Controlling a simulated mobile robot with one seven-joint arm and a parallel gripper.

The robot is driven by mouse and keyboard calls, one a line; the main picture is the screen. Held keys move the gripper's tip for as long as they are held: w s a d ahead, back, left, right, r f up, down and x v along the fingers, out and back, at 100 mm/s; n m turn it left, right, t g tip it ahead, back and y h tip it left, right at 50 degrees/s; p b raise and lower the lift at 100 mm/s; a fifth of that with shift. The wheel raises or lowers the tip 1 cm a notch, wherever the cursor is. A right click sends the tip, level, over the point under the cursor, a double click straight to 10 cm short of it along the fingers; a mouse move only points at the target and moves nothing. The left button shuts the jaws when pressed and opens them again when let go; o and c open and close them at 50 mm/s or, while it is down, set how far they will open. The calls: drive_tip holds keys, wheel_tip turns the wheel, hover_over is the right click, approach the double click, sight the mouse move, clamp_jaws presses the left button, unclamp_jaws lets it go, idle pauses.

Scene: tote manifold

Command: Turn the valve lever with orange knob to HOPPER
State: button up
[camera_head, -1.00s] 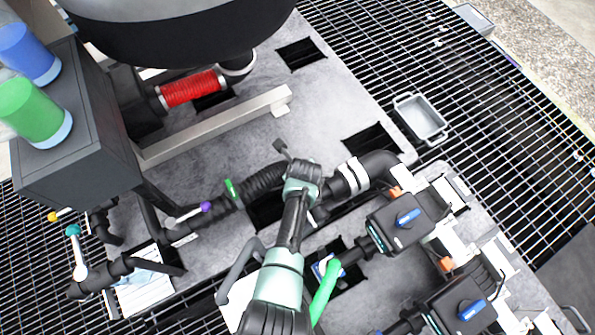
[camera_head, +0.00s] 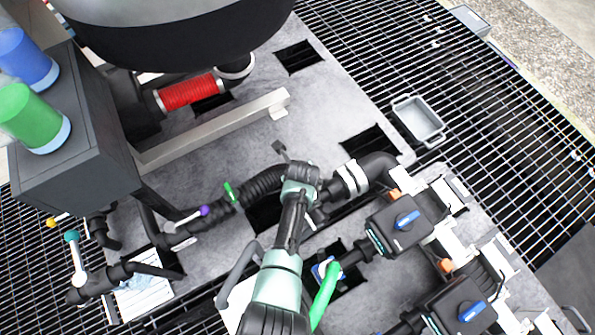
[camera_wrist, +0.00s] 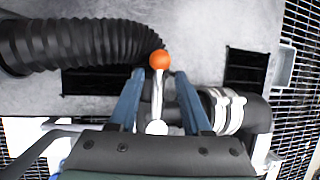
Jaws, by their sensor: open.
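The valve lever with the orange knob (camera_wrist: 159,61) shows in the wrist view. Its pale rod runs from a white pivot (camera_wrist: 157,128) up the picture to the knob. My gripper (camera_wrist: 161,76) is open, with one blue finger on each side of the lever. The knob lies between and slightly past the fingertips, and gaps show on both sides of the rod. In the head view my wrist hides this lever and most of my gripper. No HOPPER marking can be read in either view.
A black ribbed hose (camera_wrist: 80,45) lies left of the lever, and a black pipe elbow with pale clamps (camera_head: 378,166) lies right. Other levers carry purple (camera_head: 204,211), teal (camera_head: 72,237) and yellow (camera_head: 51,223) knobs. A grey tray (camera_head: 418,121) sits on the grating.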

drive_tip(key=p+v, duration=0.3)
drive_tip(key=v, duration=1)
idle(0.4)
drive_tip(key=w+r+n+t, duration=0.4)
drive_tip(key=r, duration=0.8)
drive_tip(key=w+r+n+t, duration=0.3)
drive_tip(key=w+r+n, duration=0.2)
drive_tip(key=r, duration=0.8)
drive_tip(key=w+r+n+t, duration=0.4)
drive_tip(key=r, duration=0.8)
drive_tip(key=s+d+r+n+t, duration=0.1)
drive_tip(key=s+r+n+t, duration=0.15)
drive_tip(key=r, duration=0.65)
drive_tip(key=s+r+n+t, duration=0.2)
drive_tip(key=r+n+t, duration=0.15)
drive_tip(key=r, duration=0.65)
drive_tip(key=s+r+n+t, duration=0.5)
drive_tip(key=s+r+n, duration=0.5)
drive_tip(key=s+r, duration=0.3)
wheel_tip(320, 180, up, 4)
drive_tip(key=shift+s+d+f+h, duration=0.1)
drive_tip(key=shift+s+d+h, duration=0.2)
drive_tip(key=shift+s+d, duration=0.1)
